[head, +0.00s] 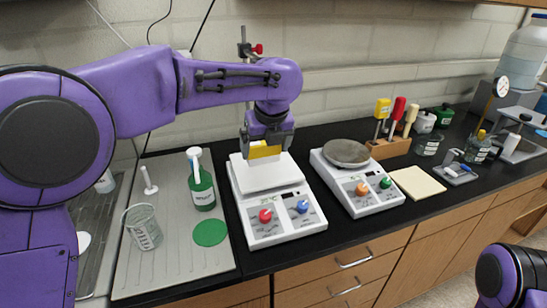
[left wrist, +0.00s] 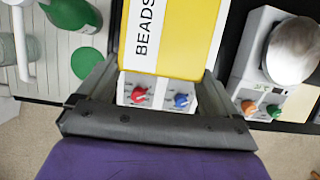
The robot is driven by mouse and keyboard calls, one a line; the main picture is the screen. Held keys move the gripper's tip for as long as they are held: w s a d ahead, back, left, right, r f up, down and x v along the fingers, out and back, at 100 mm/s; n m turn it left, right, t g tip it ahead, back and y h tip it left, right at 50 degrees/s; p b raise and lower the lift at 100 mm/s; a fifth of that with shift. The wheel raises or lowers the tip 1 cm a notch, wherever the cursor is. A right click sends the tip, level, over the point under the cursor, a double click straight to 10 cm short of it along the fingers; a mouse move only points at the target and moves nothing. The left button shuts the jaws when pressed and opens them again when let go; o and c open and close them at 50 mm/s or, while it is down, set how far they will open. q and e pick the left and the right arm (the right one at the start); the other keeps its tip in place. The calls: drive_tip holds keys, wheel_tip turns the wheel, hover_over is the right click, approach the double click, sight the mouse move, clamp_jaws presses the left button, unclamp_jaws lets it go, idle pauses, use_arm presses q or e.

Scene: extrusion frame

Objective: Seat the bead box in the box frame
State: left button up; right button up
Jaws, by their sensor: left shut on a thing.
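The bead box is yellow with a white label reading BEADS; in the left wrist view the box (left wrist: 195,40) fills the space between the fingers. My left gripper (head: 266,144) points down and is shut on the bead box (head: 263,151), over the white plate of the left scale (head: 270,190). Whether the box touches the plate is hard to tell. I cannot make out a box frame in either view. My right gripper is out of view; only part of that arm shows at the lower right.
A second scale (head: 355,185) with a grey round pan stands to the right. A green bottle (head: 201,185), a glass beaker (head: 143,228) and a green disc (head: 210,232) are at left. A tool block (head: 390,148) and tan pad (head: 418,183) lie farther right.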

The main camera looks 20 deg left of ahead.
sight(274, 159)
use_arm(q)
drive_tip(key=w+f, duration=0.1)
drive_tip(key=w+d+f, duration=0.1)
drive_tip(key=w+f, duration=0.1)
drive_tip(key=shift+f+p, duration=0.25)
drive_tip(key=shift+p, duration=0.15)
drive_tip(key=shift+s+d+f+p, duration=0.1)
drive_tip(key=shift+f+p, duration=0.15)
drive_tip(key=shift+f, duration=0.35)
drive_tip(key=shift+s+d+f+p, duration=0.1)
drive_tip(key=shift+f+p, duration=0.1)
drive_tip(key=shift+f, duration=0.35)
drive_tip(key=shift+w+a+f, duration=0.1)
drive_tip(key=shift+a+f, duration=0.05)
drive_tip(key=shift+f, duration=0.25)
drive_tip(key=o, duration=0.8)
drive_tip(key=shift+o, duration=0.2)
